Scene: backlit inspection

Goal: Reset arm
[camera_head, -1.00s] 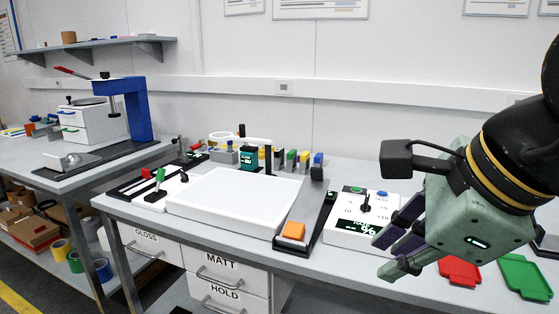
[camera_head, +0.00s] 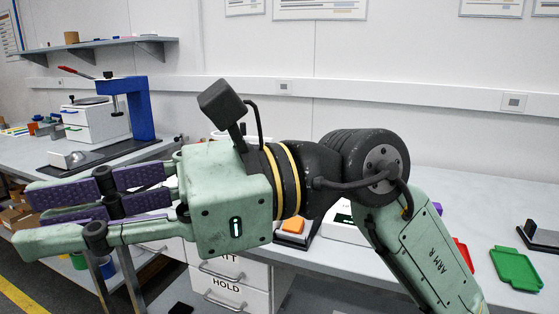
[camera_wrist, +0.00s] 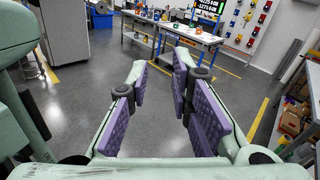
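My gripper (camera_head: 32,218) reaches out to the left in the head view, in front of the workbench. Its pale green body and purple-padded fingers point left. In the wrist view my gripper (camera_wrist: 160,68) has its two fingers apart, with only floor and distant benches showing between them. It is open and empty. My arm hides most of the bench's middle, including most of the white panel seen earlier.
An orange block (camera_head: 293,225) shows just below my wrist. A red tray (camera_head: 462,255) and a green tray (camera_head: 516,268) lie at the bench's right. A blue-framed press (camera_head: 139,108) stands on the left bench. The wrist view shows open grey floor (camera_wrist: 80,110).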

